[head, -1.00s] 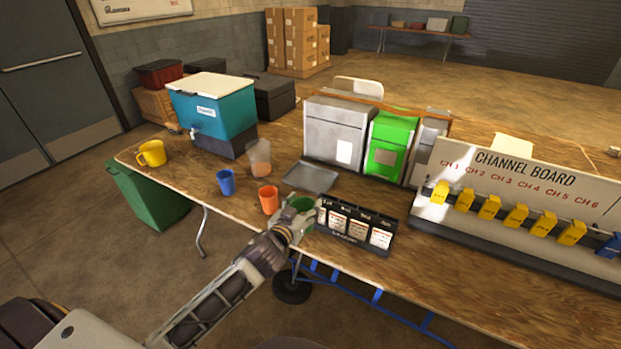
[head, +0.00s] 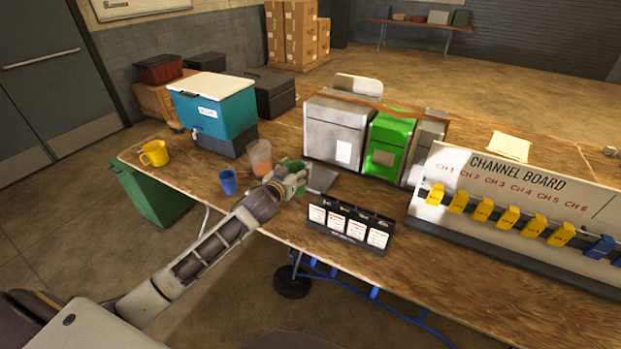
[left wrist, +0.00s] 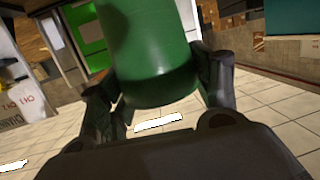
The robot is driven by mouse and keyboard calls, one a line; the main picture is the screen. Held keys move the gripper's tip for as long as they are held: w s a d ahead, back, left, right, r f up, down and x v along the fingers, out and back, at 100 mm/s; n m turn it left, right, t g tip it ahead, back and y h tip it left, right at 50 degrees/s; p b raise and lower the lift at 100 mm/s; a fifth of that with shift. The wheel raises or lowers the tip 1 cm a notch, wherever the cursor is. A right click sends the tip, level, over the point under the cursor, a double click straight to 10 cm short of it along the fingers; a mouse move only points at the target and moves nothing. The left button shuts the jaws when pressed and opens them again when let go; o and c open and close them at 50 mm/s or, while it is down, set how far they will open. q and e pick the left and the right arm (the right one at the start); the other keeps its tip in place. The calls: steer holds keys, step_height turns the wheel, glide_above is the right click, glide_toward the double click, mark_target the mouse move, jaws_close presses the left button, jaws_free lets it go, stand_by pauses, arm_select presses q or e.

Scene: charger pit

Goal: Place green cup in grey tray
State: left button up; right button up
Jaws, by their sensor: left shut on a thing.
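My left gripper (head: 293,178) is shut on the green cup (left wrist: 150,60), which fills the top middle of the left wrist view between the two fingers. In the head view only a little of the green cup (head: 297,190) shows at the gripper. The grey tray (head: 322,180) lies on the table just right of and behind the gripper; the gripper covers its left part. I cannot tell whether the cup is above the tray or beside it. My right gripper is not in view.
A black card stand (head: 350,225) is in front of the tray. Grey and green boxes (head: 390,142) stand behind it. A teal cooler (head: 213,110) stands at back left.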

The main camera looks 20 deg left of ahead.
arm_select(q)
steer(key=shift+n, duration=0.3)
steer(key=f, duration=0.1)
steer(key=a+f, duration=0.1)
steer(key=f, duration=0.1)
steer(key=a+f, duration=0.1)
steer(key=f, duration=0.1)
steer(key=shift+w, duration=0.15)
steer(key=shift+a+f+y, duration=0.25)
steer(key=shift+f, duration=0.5)
steer(key=shift+a+f+y, duration=0.2)
steer(key=shift+f+y, duration=0.05)
steer(key=shift+f, duration=0.45)
steer(key=shift+a, duration=0.1)
